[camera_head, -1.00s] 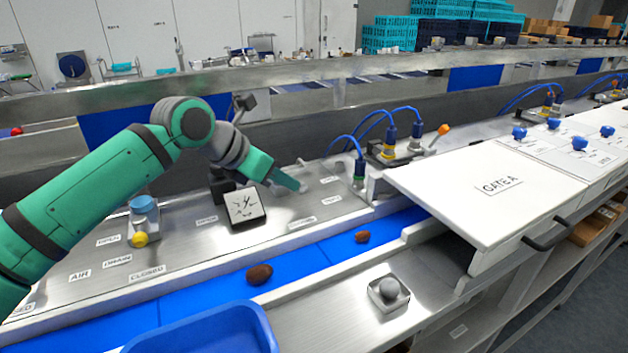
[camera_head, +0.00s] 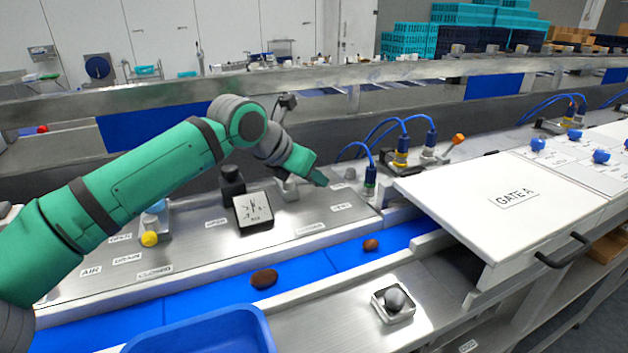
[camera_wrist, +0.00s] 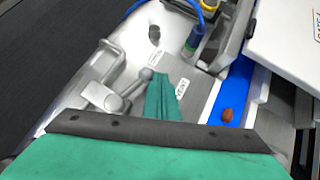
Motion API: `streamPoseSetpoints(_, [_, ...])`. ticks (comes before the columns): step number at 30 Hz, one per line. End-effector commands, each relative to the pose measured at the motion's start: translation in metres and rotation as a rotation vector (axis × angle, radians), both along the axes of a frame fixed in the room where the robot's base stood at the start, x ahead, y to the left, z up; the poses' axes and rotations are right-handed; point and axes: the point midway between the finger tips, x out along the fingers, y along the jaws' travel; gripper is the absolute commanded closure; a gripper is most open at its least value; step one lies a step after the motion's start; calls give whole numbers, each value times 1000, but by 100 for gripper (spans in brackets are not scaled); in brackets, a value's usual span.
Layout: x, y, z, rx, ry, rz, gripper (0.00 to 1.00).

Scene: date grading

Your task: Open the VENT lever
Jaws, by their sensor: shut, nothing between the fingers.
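The VENT lever (camera_wrist: 147,73) is a grey metal handle with a round knob, seen in the wrist view on its grey base (camera_wrist: 106,97). Its handle points up and right from the base. A VENT label (camera_wrist: 182,88) lies right of it and another label (camera_wrist: 133,60) above it, too small to read. My gripper (camera_wrist: 162,98) is shut and empty, its fingertips just right of and below the knob; contact cannot be told. In the head view my gripper (camera_head: 320,179) hangs above the steel panel (camera_head: 190,245), partly hiding the lever, whose grey base (camera_head: 288,188) shows behind it.
A white-faced gauge (camera_head: 253,209) and a yellow-knobbed valve (camera_head: 149,239) stand left of my gripper. Blue-hosed fittings (camera_head: 370,180) stand close to its right. The blue belt (camera_head: 320,262) carries dates in front. A GATE A cover (camera_head: 510,195) is at right.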

Motion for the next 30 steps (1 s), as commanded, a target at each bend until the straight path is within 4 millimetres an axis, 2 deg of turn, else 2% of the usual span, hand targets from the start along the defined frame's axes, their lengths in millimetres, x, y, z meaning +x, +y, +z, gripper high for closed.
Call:
streamPoseSetpoints(12, [15,-1,0,1,-1,4,100])
streamPoseSetpoints(30, [18,-2,1,0,-2,3,100])
